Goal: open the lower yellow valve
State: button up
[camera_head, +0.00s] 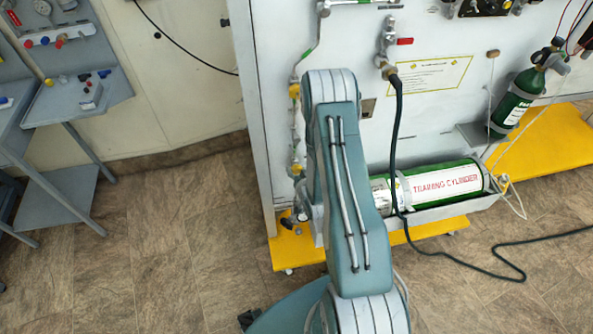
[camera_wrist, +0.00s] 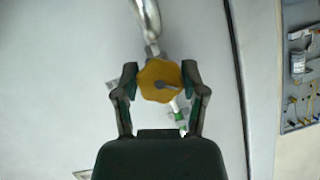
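A yellow lobed valve knob (camera_wrist: 160,80) sits between the two fingertips of my gripper (camera_wrist: 160,74) in the wrist view. A fingertip is at its left edge and another at its right edge, with no clear gap, but I cannot tell whether they press on it. A silver pipe (camera_wrist: 149,20) runs up from the knob. In the head view, an upper yellow valve (camera_head: 294,91) and a lower yellow valve (camera_head: 297,168) show on the panel's left pipe. My arm hides my gripper there, so I cannot tell from it which valve my gripper is at.
A green and white training cylinder (camera_head: 447,182) lies in a grey tray to the right of my arm. A dark hose (camera_head: 397,130) hangs from a red-handled valve (camera_head: 404,41) and trails over the floor. A grey bench (camera_head: 80,100) stands left; the floor between is clear.

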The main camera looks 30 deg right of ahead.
jog(key=shift+w, duration=0.15)
dwell(0.6)
jog(key=n+h, duration=0.2)
jog(key=n, duration=0.2)
jog(key=shift+r+g+h, duration=0.1)
jog(key=shift+g+h, duration=0.2)
jog(key=shift+g, duration=0.1)
jog(key=n+h, duration=0.2)
jog(key=n, duration=0.2)
jog(key=shift+w+h, duration=0.1)
jog(key=shift+h, duration=0.3)
jog(key=shift+n, duration=0.3)
jog(key=o, duration=1.1)
jog(key=shift+o, duration=0.2)
jog(key=v, duration=1.2)
jog(key=shift+a, duration=0.2)
